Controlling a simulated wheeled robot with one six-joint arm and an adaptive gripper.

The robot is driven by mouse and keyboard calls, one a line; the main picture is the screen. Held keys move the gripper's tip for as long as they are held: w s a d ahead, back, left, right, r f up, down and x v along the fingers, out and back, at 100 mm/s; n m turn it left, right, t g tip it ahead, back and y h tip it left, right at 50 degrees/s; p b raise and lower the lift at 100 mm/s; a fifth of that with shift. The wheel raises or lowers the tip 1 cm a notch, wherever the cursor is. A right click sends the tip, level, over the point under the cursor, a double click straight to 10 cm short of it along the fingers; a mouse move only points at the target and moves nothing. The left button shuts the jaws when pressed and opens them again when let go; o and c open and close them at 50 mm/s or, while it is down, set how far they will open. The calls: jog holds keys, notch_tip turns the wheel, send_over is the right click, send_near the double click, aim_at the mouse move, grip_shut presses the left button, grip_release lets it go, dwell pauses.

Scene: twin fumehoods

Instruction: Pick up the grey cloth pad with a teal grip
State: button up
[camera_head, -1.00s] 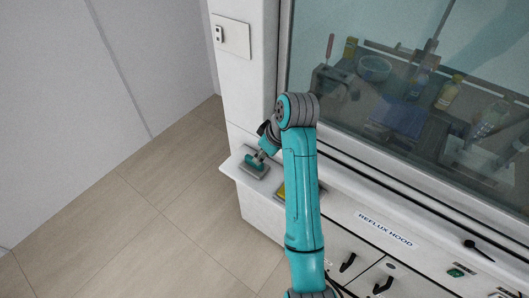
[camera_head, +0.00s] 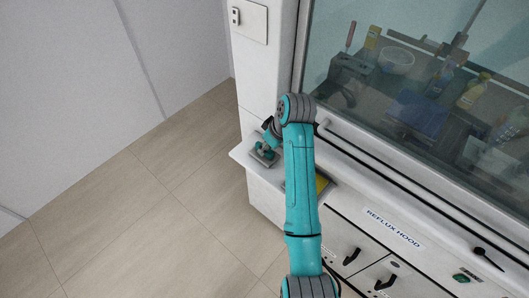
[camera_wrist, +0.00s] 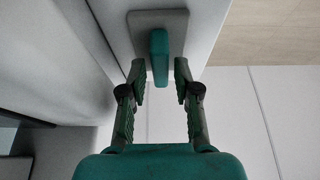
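The grey cloth pad (camera_wrist: 143,20) lies on the pale ledge at the front of the hood, at the top of the wrist view. Its upright teal grip (camera_wrist: 160,50) stands out towards me. My gripper (camera_wrist: 160,74) is open, with one finger on each side of the grip's near end. Gaps show between the fingers and the grip, so nothing is held. In the head view the pad (camera_head: 270,161) sits at the ledge's left end, with my gripper (camera_head: 266,148) just over it and partly hiding it.
A yellow item (camera_head: 321,184) lies on the ledge (camera_head: 240,154) to the right, partly behind my arm. The hood's glass sash (camera_head: 340,100) is down, with bottles and tools behind it. Open floor (camera_head: 150,220) lies to the left.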

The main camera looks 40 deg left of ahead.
jog(key=shift+x, duration=0.85)
grip_shut()
jog(key=shift+r, duration=0.1)
